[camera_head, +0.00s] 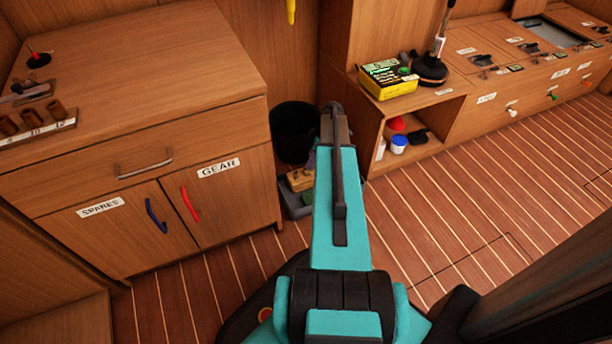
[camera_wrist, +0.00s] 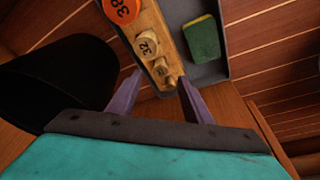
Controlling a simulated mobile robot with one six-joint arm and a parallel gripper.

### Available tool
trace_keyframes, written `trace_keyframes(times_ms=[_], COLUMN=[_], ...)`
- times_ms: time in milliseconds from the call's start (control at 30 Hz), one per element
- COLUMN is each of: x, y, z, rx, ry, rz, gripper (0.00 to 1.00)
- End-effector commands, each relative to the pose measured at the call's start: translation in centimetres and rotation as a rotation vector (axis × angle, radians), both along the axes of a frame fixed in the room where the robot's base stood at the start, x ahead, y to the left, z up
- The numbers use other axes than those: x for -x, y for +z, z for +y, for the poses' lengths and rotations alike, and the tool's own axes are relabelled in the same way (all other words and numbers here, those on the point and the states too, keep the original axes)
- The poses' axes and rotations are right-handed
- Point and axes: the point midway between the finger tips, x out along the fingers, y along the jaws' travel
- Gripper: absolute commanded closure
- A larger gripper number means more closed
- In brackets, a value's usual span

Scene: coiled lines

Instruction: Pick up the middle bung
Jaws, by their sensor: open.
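In the wrist view a wooden block holds a row of round bungs: a large orange one marked 38 (camera_wrist: 121,10), a cream one marked 32 (camera_wrist: 147,45) in the middle, and smaller pale wooden pieces (camera_wrist: 160,70) at the near end. The block (camera_wrist: 170,35) also shows in the head view (camera_head: 299,180), partly behind my arm. My gripper (camera_wrist: 160,78) is open, its two purple fingers either side of the small near end in the picture. The cream bung lies beyond the fingertips. Nothing is held; whether the fingers touch the block cannot be told.
The block lies in a grey tray (camera_wrist: 233,62) with a green and yellow sponge (camera_wrist: 202,38). A black bin (camera_wrist: 50,85) stands close on the left. A cabinet (camera_head: 130,130) and an open shelf unit (camera_head: 440,105) flank the spot. The striped floor (camera_head: 450,200) is clear to the right.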

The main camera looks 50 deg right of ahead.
Motion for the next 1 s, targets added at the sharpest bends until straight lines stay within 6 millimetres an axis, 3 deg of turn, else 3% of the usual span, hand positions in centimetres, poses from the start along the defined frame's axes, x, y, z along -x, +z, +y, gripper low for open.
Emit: trace_keyframes(times_ms=[500,1000], x=[-0.2,-1.2], y=[-0.6,-4.9], z=[0.2,0.9], rx=[0.000,0.000], ry=[0.001,0.001], rz=[0.000,0.000], gripper=[0.54,0.54])
